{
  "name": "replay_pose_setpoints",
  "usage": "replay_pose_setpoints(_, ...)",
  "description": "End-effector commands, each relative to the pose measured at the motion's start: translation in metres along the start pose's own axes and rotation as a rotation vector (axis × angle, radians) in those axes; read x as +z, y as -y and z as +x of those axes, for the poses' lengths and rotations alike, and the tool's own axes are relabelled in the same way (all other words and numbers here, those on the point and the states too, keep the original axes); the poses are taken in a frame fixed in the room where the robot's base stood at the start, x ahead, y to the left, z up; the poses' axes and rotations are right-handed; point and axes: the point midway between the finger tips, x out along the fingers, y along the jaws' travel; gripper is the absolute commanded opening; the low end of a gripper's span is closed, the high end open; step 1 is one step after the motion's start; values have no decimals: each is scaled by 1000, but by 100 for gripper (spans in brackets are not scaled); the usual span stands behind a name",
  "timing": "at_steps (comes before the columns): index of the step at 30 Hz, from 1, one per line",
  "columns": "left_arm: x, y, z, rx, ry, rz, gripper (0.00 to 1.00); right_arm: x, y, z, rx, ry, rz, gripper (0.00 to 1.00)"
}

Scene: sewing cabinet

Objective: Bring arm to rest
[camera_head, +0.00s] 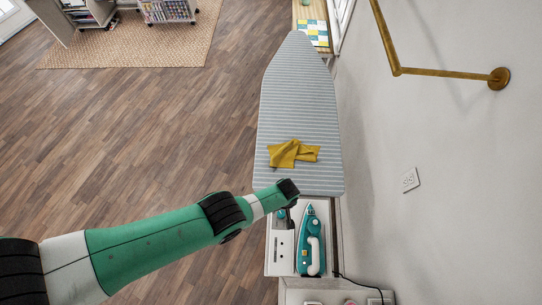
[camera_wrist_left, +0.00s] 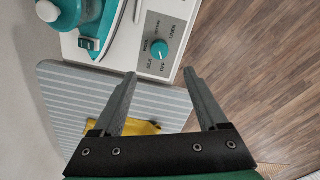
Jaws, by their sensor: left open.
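My left arm reaches in from the left in the head view. The fingers appear apart from the dial. My right gripper is in neither view.
A teal and white iron (camera_head: 311,240) rests on the station by the wall. A crumpled yellow cloth (camera_head: 293,152) lies on the striped ironing board (camera_head: 300,90). A brass wall rail (camera_head: 440,73) is at upper right. Open wooden floor (camera_head: 150,135) lies left.

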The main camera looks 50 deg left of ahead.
Motion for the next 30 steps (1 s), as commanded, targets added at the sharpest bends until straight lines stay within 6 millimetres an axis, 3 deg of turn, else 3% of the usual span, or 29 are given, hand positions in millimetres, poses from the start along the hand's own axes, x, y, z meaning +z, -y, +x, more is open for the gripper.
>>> replay_pose_setpoints(17, 2, -2, -2, 0, 0, 7, 76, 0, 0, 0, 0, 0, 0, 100)
replay_pose_setpoints(20, -1, -10, -6, 21, -6, 15, 76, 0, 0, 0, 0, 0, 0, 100)
replay_pose_setpoints(23, -13, -42, -24, 104, -35, 53, 76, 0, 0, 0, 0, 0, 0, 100)
replay_pose_setpoints(26, -34, -96, -64, 253, -97, 126, 76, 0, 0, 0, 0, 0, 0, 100)
replay_pose_setpoints(30, -69, -173, -155, 501, -242, 254, 76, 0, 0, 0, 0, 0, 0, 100)
